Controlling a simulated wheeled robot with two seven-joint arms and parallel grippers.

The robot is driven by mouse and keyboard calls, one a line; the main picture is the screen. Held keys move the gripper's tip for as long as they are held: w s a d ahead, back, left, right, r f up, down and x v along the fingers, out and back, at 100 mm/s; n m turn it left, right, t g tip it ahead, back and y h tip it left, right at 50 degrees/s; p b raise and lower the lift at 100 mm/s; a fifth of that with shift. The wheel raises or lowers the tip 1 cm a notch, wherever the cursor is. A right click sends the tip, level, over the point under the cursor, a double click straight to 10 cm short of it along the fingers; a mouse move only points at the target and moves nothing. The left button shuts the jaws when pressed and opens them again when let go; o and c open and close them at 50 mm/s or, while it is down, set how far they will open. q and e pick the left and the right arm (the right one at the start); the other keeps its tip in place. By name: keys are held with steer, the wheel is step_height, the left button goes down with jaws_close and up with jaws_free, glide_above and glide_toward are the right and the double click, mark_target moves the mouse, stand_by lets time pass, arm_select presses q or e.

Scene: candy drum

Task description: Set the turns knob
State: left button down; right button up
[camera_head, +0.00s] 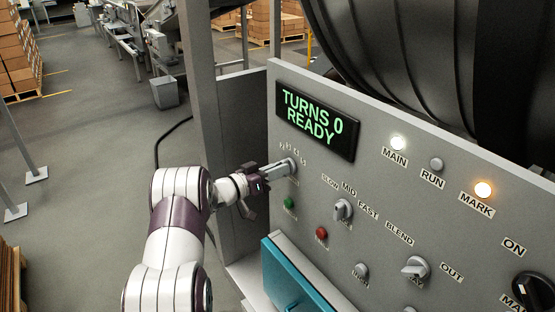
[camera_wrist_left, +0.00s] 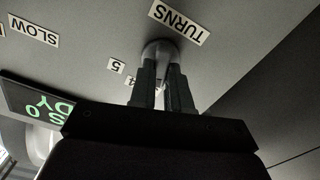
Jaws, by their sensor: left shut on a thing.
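The turns knob (camera_head: 292,164) is on the upper left of the grey control panel, below the display (camera_head: 317,120), which reads TURNS 0 READY. In the left wrist view the knob (camera_wrist_left: 158,48) is a grey disc beside the TURNS label (camera_wrist_left: 179,22). My left gripper (camera_head: 283,168) is shut on the knob; in the left wrist view its two dark fingers (camera_wrist_left: 160,75) reach it from both sides. The small numbers around the knob are partly hidden by the fingers, and the pointer's setting cannot be read. My right gripper is not in view.
Below the knob are a green button (camera_head: 290,202), a red button (camera_head: 321,233) and a speed knob (camera_head: 342,210). A blend knob (camera_head: 415,268) is further right. The MAIN lamp (camera_head: 398,143) and MARK lamp (camera_head: 483,190) are lit.

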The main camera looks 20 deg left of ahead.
arm_select(q)
steer(key=shift+a+n+p, duration=0.1)
steer(key=shift+n+p, duration=1.7)
steer(key=shift+n, duration=1.1)
steer(key=c, duration=1.1)
jaws_free()
